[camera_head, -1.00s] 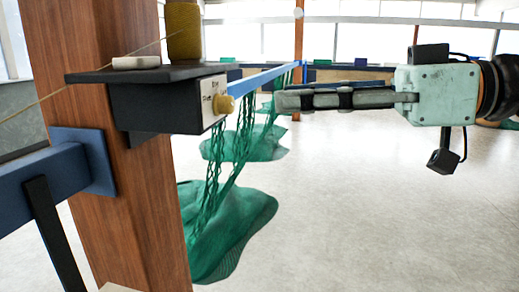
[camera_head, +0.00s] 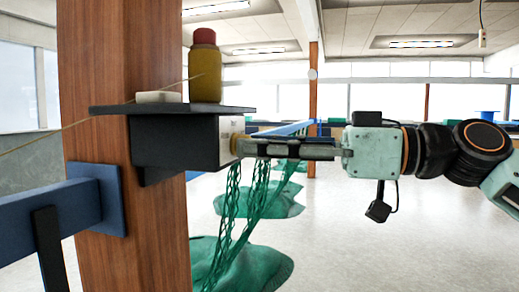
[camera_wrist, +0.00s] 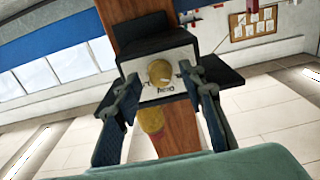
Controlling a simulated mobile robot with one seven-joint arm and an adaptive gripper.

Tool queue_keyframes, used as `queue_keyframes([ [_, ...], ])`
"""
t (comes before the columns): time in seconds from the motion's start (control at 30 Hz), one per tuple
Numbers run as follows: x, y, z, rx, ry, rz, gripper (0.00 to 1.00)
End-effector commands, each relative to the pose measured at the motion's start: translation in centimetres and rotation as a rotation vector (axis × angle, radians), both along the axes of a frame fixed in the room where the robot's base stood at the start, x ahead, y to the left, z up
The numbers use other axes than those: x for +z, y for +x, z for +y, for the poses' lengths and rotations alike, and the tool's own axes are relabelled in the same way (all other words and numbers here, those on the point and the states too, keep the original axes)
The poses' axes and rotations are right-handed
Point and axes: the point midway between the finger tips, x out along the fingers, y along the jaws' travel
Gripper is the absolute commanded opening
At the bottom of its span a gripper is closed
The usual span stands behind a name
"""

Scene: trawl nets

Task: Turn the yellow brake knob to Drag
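The yellow brake knob (camera_wrist: 160,72) is on the pale front plate (camera_wrist: 163,90) of a dark box (camera_head: 175,142) fixed to a wooden post. In the head view only a sliver of the knob (camera_head: 235,143) shows beside my fingertips. My gripper (camera_head: 242,147) points left at the plate. In the wrist view my gripper (camera_wrist: 160,82) has its fingers apart, one on each side of the knob, with gaps to it. Lettering on the plate is partly visible, but I cannot read the knob's setting.
A yellow bottle with a red cap (camera_head: 205,68) and a white block (camera_head: 158,97) stand on the shelf (camera_head: 120,108) above the box. Green nets (camera_head: 250,262) hang below and behind my gripper. A blue rail (camera_head: 45,210) joins the post at left.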

Motion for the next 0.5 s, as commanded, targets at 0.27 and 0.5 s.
queue_keyframes([
  [0.27,0.01,0.28,0.79,0.000,0.001,0.000,0.37],
  [0.5,0.01,0.26,0.76,0.000,0.000,0.000,0.24],
])
